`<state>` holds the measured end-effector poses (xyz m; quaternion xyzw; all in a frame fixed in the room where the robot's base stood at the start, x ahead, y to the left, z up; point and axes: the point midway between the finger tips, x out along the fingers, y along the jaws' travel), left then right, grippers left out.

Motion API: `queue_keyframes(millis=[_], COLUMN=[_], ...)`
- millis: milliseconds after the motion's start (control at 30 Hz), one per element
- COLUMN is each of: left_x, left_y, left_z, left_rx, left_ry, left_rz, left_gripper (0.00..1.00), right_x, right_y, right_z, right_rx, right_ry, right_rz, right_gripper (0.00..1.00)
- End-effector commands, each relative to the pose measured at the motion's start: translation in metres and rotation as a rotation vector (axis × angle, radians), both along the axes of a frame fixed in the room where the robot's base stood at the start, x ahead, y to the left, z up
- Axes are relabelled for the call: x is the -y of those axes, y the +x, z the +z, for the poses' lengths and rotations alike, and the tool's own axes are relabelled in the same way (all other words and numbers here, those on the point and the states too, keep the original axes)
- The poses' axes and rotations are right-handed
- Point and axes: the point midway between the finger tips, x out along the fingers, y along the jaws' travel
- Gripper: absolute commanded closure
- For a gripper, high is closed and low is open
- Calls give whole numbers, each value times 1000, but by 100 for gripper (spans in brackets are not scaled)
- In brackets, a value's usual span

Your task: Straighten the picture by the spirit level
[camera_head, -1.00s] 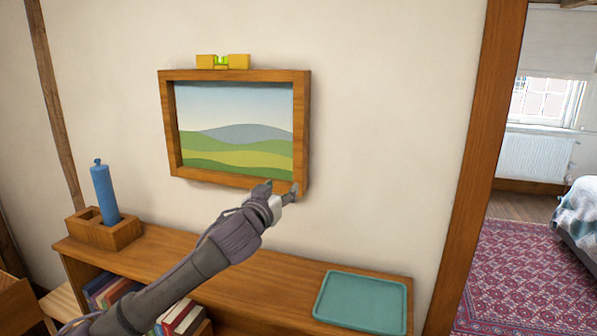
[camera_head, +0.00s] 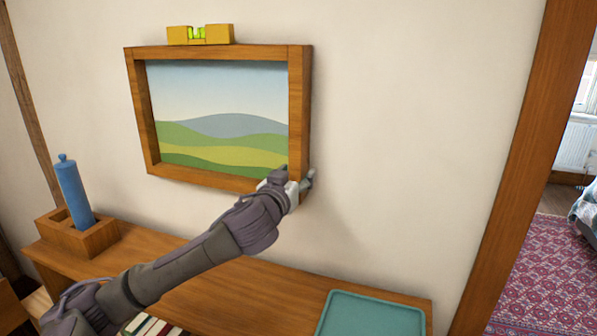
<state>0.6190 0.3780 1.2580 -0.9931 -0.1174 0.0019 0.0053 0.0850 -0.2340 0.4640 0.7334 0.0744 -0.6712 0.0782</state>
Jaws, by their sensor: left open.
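The wood-framed landscape picture (camera_head: 138,110) hangs on the cream wall. Its frame looks close to level, with perspective making the exact tilt hard to judge. The yellow spirit level (camera_head: 215,34) rests on top of the frame, left of its middle, with a green vial at its centre; the bubble is too small to read. My left gripper (camera_head: 296,180) is open at the frame's lower right corner, its fingers apart around or just in front of that corner. The gripper hides the corner, so contact cannot be told. My right gripper is not in view.
Below is a wooden shelf (camera_head: 190,290) with a teal tray (camera_head: 372,318) at the right. A wooden holder (camera_head: 90,243) with a blue cylinder (camera_head: 73,195) stands at the left. Books show under the shelf top. A wooden door post (camera_head: 535,150) stands at the right; the wall between is clear.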

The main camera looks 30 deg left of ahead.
Motion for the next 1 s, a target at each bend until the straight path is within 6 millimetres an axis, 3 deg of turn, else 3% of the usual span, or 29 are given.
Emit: queue_keyframes(millis=[200, 533, 1000], left_x=[0, 0, 4], left_y=[0, 0, 1], left_z=[0, 0, 3], left_rx=[0, -1, 3], left_ry=[0, 0, -22], left_rz=[0, 1, 2], left_gripper=[47, 100, 100], right_x=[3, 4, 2], right_y=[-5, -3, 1], right_z=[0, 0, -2], right_rx=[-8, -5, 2], right_ry=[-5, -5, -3], right_rz=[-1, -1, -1], right_gripper=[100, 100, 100])
